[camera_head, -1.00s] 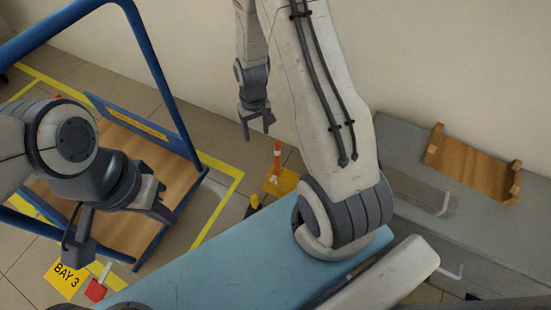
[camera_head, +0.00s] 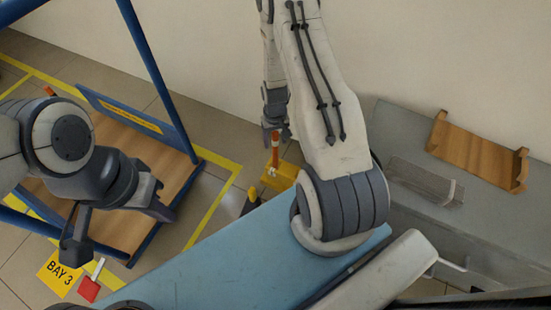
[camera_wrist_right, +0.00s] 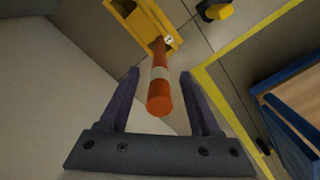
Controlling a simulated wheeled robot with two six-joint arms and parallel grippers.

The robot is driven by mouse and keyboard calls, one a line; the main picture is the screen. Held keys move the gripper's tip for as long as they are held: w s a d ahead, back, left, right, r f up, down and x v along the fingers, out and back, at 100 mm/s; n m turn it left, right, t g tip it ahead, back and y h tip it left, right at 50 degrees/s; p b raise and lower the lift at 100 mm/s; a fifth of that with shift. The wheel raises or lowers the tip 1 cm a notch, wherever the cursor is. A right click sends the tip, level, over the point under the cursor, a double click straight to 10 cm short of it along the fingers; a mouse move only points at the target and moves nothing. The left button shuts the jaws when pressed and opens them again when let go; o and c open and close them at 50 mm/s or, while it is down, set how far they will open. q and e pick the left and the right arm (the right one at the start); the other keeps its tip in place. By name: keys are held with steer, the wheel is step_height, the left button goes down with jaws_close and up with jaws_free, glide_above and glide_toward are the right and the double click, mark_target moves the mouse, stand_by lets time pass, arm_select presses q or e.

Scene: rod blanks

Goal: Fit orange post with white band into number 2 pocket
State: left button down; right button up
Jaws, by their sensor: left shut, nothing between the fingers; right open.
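The orange post with a white band (camera_head: 273,158) stands upright in a yellow block (camera_head: 281,176) on the floor. My right gripper (camera_head: 275,132) is above the post in the head view. In the right wrist view my open right gripper (camera_wrist_right: 160,92) has its fingers on either side of the post (camera_wrist_right: 159,92), with gaps showing on both sides. The yellow block (camera_wrist_right: 150,22) lies beyond, with a small white mark whose number I cannot read clearly. My left gripper (camera_head: 158,205) is shut and empty, over the cart. No number 2 pocket can be made out.
A blue-framed cart (camera_head: 128,250) with a wooden deck stands at the left. A yellow BAY 3 sign (camera_head: 58,273) and a red tag (camera_head: 88,289) lie before it. A black-and-yellow object (camera_head: 250,202) stands near the block. A wooden tray (camera_head: 475,153) sits on the grey bench (camera_head: 395,120).

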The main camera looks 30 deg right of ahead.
mark_target(275, 156)
step_height(275, 156, down, 3)
steer(key=shift+r+b, duration=0.1)
steer(key=shift+b, duration=0.3)
jaws_close()
stand_by(1.0)
